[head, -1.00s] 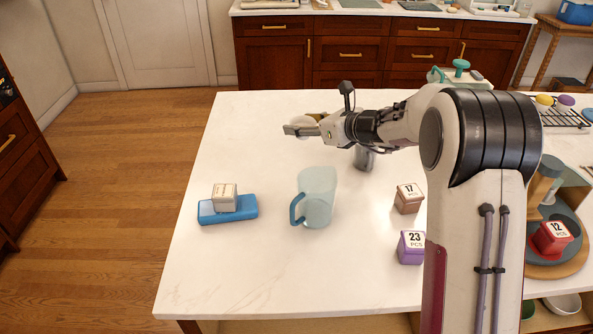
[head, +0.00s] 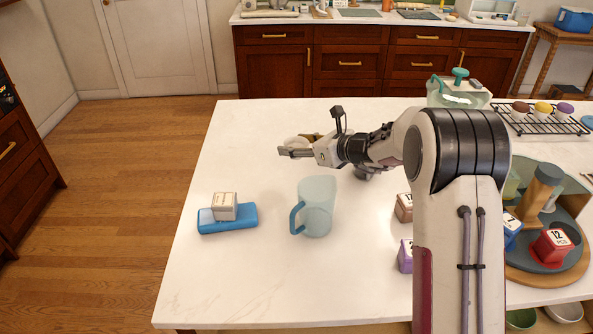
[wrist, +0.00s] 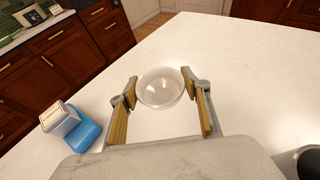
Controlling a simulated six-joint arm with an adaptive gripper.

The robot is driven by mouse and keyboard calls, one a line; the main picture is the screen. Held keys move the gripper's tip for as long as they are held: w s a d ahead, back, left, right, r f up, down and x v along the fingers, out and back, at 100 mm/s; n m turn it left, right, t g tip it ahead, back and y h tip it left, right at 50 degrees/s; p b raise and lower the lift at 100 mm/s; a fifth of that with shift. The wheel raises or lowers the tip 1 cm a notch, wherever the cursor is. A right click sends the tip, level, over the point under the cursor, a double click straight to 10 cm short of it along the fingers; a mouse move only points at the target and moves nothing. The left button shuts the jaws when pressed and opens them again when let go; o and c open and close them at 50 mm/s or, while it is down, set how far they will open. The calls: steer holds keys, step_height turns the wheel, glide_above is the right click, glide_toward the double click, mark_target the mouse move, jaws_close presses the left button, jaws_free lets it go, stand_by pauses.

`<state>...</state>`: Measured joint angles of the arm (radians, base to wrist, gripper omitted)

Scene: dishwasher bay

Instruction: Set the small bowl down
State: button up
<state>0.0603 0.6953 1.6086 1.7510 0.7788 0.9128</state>
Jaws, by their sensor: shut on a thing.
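The small bowl (wrist: 160,88) is pale and glassy, with its open side facing the wrist camera. It sits between the two fingers of my gripper (wrist: 159,84), which are shut on it at opposite sides of its rim. In the head view my gripper (head: 287,151) is over the far left part of the white worktop (head: 250,120), and the bowl (head: 297,142) shows partly behind the fingers. The bowl's underside is hidden, so I cannot tell whether it touches the worktop.
A pale blue pitcher (head: 317,208) stands nearer the camera. A blue case (head: 228,219) with a small white box (head: 224,205) on it is to the left. Brown (head: 404,207) and purple (head: 405,256) boxes are partly behind my arm. The worktop around the bowl looks clear.

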glide_above(297, 179)
steer(key=shift+w+f, duration=0.1)
steer(key=shift+f, duration=1.95)
steer(key=shift+f, duration=0.1)
steer(key=shift+f, duration=1.75)
steer(key=shift+f, duration=0.2)
steer(key=o, duration=1.1)
steer(key=shift+r, duration=0.2)
